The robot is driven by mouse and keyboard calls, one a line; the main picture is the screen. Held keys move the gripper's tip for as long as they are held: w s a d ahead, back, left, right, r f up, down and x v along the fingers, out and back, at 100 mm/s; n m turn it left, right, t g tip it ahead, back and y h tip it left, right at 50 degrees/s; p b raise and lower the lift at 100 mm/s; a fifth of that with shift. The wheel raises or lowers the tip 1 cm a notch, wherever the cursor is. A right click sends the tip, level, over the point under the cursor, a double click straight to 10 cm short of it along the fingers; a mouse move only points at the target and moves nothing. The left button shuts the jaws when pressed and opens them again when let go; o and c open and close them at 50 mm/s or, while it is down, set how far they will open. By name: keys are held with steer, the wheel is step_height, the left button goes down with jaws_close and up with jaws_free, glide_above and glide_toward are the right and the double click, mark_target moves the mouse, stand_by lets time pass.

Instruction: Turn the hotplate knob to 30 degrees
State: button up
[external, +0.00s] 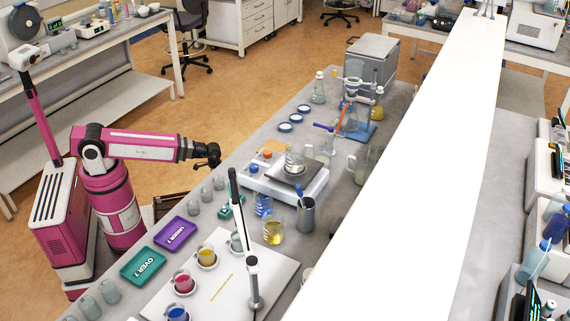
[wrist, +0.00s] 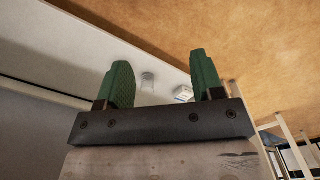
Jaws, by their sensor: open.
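The hotplate (external: 312,191) is a white unit on the long grey bench in the external view, with a dark top plate and a glass beaker (external: 295,160) on it. Small orange and blue parts (external: 267,154) show at its left end; the knob's angle is too small to read. My gripper (external: 208,155) is left of the hotplate, apart from it, over the bench's near edge. In the wrist view my gripper (wrist: 162,80) has two green fingers spread wide with nothing held between them. The hotplate is not clearly identifiable there.
Grey cups (external: 207,192) and a purple tray (external: 175,234) and a green tray (external: 143,264) line the near bench edge. Flasks of blue and yellow liquid (external: 273,232) stand close to the hotplate. A white post (external: 250,262) rises at the front.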

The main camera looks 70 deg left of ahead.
steer(key=w+d+r+t, duration=0.15)
steer(key=w+r, duration=0.25)
steer(key=r, duration=0.4)
steer(key=w+d+r+g, duration=0.1)
steer(key=w+d+r, duration=0.2)
steer(key=w+r, duration=0.35)
step_height(320, 180, up, 37)
steer(key=n, duration=0.5)
glide_above(268, 152)
steer(key=shift+m, duration=0.3)
step_height(268, 152, down, 10)
steer(key=shift+a+f, duration=0.15)
steer(key=shift+f, duration=0.05)
steer(key=c, duration=0.9)
